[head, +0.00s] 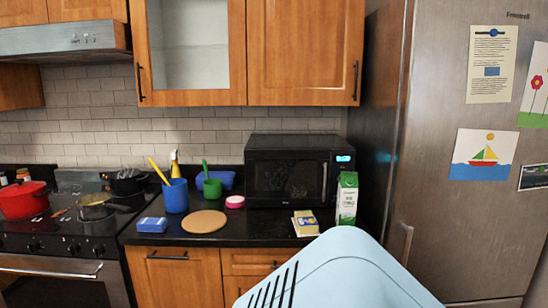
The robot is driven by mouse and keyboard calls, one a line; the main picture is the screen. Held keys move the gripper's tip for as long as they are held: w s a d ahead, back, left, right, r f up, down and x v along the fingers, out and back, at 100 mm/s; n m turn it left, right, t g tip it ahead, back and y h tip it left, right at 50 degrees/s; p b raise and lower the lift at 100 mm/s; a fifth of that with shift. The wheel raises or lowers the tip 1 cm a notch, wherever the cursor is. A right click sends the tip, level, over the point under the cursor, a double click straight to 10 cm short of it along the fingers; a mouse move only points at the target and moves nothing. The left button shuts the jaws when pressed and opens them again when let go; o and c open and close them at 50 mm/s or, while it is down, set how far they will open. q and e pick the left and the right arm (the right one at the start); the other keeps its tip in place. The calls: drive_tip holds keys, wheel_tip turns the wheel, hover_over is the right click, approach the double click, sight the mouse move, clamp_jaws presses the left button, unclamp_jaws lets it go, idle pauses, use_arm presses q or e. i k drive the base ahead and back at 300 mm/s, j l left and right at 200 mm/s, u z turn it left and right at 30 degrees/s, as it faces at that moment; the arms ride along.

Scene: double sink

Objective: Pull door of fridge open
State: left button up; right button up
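The fridge (440,190) is a tall stainless steel unit along the right side of the head view. Its door carries several papers and drawings, and it looks closed against the body. A handle (402,242) shows low near the door's left edge, partly hidden. Neither of my grippers shows in this view, so I cannot see where they are relative to the handle. A pale blue part with dark slots at the bottom centre covers the lower cabinet area.
A black counter (262,228) runs left of the fridge. On it stand a black microwave (298,178), a green and white carton (347,199), a blue cup (175,196) and a round board (204,221). A stove with a red pot (24,199) is at far left.

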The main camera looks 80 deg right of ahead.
sight(474, 238)
drive_tip(key=z, duration=3.85)
